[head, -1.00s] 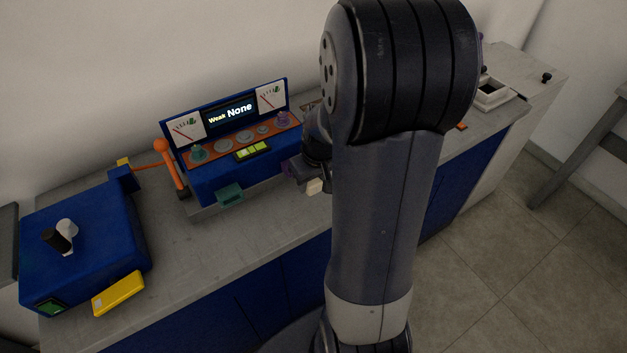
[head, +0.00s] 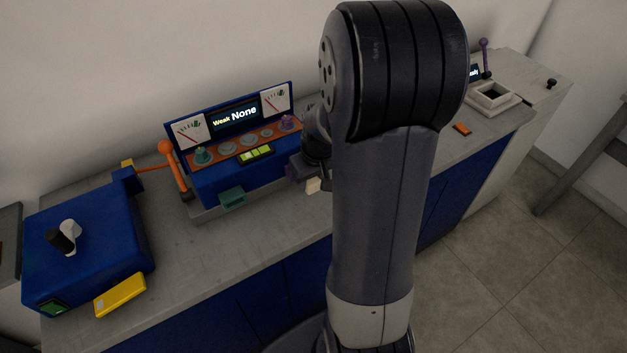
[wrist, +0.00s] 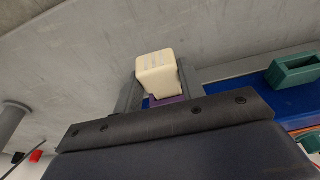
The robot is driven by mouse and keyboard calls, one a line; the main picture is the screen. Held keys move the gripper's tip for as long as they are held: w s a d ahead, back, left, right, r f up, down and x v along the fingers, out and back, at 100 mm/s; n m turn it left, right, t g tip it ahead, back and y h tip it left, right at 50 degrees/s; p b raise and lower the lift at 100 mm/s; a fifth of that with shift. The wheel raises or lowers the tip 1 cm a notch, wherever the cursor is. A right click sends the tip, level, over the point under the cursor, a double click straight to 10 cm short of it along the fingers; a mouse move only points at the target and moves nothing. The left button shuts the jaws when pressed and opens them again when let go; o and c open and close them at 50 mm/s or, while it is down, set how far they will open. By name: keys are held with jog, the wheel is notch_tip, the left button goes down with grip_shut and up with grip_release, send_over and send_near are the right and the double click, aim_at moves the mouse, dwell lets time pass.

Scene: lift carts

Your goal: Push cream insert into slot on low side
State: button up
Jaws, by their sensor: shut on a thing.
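The cream insert (wrist: 157,73) is held between my gripper's (wrist: 158,88) fingers in the wrist view, with a purple part just below it. In the head view the cream insert (head: 313,185) shows as a small pale block beside my arm, near the right end of the blue console (head: 215,183). My gripper (head: 308,172) is partly hidden there by my arm. A teal hollow holder (head: 232,199) sticks out low on the console's front, left of my gripper. It also shows at the right of the wrist view (wrist: 295,70), apart from the insert. I cannot tell which opening is the slot.
The console display (head: 235,117) reads "Weak None", between two gauges. A blue box (head: 95,255) with a yellow block (head: 120,295) stands at the left. A white-rimmed square socket (head: 494,95) and an orange piece (head: 462,130) are at the right.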

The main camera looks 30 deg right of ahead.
jog(key=shift+w+f, duration=0.2)
jog(key=shift+w, duration=1.15)
jog(key=o, duration=1.1)
jog(key=v, duration=1)
jog(key=shift+r+b, duration=0.3)
jog(key=shift+r, duration=0.1)
